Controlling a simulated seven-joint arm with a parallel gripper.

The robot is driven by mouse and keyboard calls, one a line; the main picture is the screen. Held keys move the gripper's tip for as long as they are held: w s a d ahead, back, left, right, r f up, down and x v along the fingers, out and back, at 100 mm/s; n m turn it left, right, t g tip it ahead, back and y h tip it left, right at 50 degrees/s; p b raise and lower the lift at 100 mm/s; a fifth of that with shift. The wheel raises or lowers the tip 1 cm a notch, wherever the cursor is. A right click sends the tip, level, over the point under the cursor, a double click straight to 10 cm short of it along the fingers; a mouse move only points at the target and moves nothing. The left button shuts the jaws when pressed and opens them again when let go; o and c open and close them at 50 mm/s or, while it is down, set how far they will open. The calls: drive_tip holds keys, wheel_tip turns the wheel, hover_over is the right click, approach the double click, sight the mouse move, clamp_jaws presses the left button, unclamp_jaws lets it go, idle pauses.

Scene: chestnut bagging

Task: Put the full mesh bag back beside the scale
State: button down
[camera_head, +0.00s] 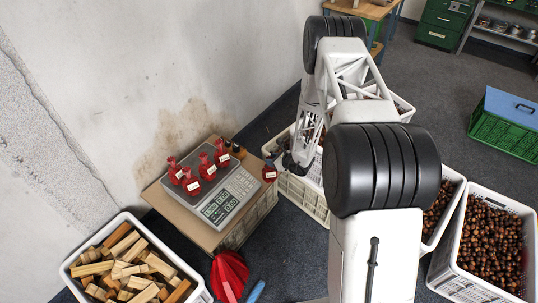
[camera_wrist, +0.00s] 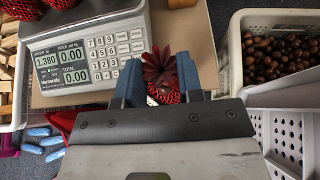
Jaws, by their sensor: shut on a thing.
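The grey scale (camera_head: 222,203) stands on a cardboard-topped box, with several full red mesh bags (camera_head: 207,167) on its plate. In the wrist view the scale (camera_wrist: 90,50) reads 1.380 on its first line. My gripper (camera_head: 277,163) is to the right of the scale, near the box's right edge. Its blue fingers (camera_wrist: 160,82) are shut on the gathered top of a red mesh bag (camera_wrist: 160,64). That bag also hangs under the gripper in the head view (camera_head: 269,174). Whether its bottom touches anything is hidden.
Bare cardboard (camera_wrist: 192,35) lies right of the scale. White crates (camera_head: 303,193) stand to the right, some with chestnuts (camera_head: 492,240). A crate of wood blocks (camera_head: 205,296) and a red bag-like thing (camera_head: 229,275) are in front.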

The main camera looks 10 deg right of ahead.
drive_tip(key=w, duration=0.7)
drive_tip(key=shift+f, duration=0.35)
drive_tip(key=shift+w, duration=0.1)
drive_tip(key=shift+w+f, duration=0.25)
drive_tip(key=shift+f, duration=0.65)
drive_tip(key=shift+w+f, duration=0.2)
drive_tip(key=shift+f, duration=0.65)
drive_tip(key=shift+a+f, duration=0.1)
drive_tip(key=c, duration=0.8)
unclamp_jaws()
drive_tip(key=shift+o, duration=0.2)
drive_tip(key=v, duration=1.2)
drive_tip(key=shift+s, duration=0.1)
